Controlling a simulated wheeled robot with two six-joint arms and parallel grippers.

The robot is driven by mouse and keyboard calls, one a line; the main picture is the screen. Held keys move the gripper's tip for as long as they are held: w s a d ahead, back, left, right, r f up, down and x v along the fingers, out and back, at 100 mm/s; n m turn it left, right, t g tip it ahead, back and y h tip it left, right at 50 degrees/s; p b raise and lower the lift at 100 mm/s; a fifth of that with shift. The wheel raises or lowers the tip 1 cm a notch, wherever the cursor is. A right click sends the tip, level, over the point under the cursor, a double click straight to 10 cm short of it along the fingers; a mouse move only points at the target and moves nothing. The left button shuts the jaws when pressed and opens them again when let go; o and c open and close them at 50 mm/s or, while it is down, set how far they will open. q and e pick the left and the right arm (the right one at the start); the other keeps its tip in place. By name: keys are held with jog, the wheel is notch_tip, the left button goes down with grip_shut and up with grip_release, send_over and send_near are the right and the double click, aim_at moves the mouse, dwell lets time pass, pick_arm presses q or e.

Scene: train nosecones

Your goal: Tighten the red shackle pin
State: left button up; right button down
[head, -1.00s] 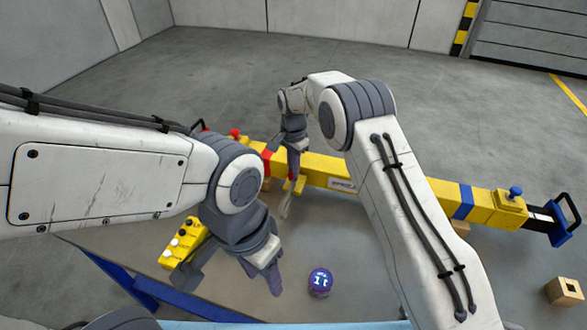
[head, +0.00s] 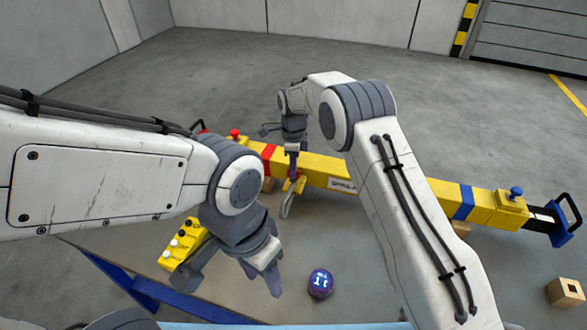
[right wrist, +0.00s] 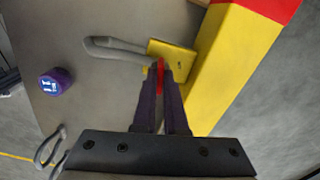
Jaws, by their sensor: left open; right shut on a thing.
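The red shackle pin (right wrist: 160,74) shows as a small red piece between the fingertips of my right gripper (right wrist: 161,80) in the right wrist view. That gripper is shut on it and hides most of it. The grey shackle (right wrist: 112,47) sticks out beside a yellow lug (right wrist: 174,50) on the beam's side. In the head view the shackle (head: 286,206) hangs just below my right gripper (head: 293,176). I cannot see the pin's thread or how far it is in. My left gripper (head: 229,278) is open and empty, low over the table, apart from the shackle.
The long yellow beam (head: 400,187) lies across the table, with red and blue bands. A yellow button box (head: 184,243) sits behind my left gripper. A purple round object (head: 320,282) stands on the table (head: 225,297). A wooden block (head: 565,291) is at far right.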

jog(key=shift+w+a+r+m, duration=0.1)
jog(key=shift+r+m, duration=0.15)
jog(key=shift+m, duration=0.75)
jog(key=c, duration=1)
grip_release()
jog(key=shift+o, duration=0.2)
jog(key=shift+f, duration=0.1)
notch_tip(320, 180, up, 10)
jog(key=b, duration=0.2)
jog(key=shift+r, duration=0.25)
